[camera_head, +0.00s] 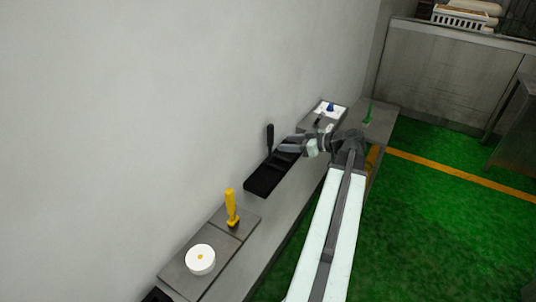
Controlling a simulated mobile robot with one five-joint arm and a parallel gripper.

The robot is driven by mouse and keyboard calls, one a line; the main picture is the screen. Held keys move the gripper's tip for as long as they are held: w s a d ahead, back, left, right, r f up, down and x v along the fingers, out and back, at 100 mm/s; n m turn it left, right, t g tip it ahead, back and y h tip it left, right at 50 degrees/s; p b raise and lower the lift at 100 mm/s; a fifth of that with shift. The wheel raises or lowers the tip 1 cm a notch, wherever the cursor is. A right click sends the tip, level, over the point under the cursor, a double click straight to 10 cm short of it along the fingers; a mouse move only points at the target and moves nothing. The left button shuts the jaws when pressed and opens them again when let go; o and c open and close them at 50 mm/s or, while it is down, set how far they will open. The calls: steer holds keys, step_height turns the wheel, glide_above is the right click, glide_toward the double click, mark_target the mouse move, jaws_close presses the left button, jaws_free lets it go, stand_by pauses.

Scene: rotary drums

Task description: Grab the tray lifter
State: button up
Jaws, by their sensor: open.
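A black upright handle (270,138) stands by the wall at the back of a shallow black tray (264,182) on a narrow grey ledge. It is probably the tray lifter; no label shows. My gripper (282,145) is just to the right of the handle. Its jaws are open and nothing shows between them. The fingers point left towards the handle and appear close to it, but I cannot tell whether they touch it. The gripper and its shadowed fingers cover part of the far end of the tray.
A yellow-handled tool (231,205) stands on a grey plate nearer me, beside a white round piece (200,260). Farther along are a box with a blue knob (330,106) and a green upright piece (368,114). The wall borders the ledge on the left; green floor (430,225) lies right.

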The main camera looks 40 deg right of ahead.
mark_target(273, 140)
steer(key=shift+x, duration=0.9)
steer(key=x, duration=0.2)
steer(key=r+b+x, duration=0.1)
steer(key=x, duration=0.1)
steer(key=shift+w+a+f, duration=0.1)
steer(key=shift+w+f, duration=0.05)
steer(key=shift+w, duration=0.3)
jaws_close()
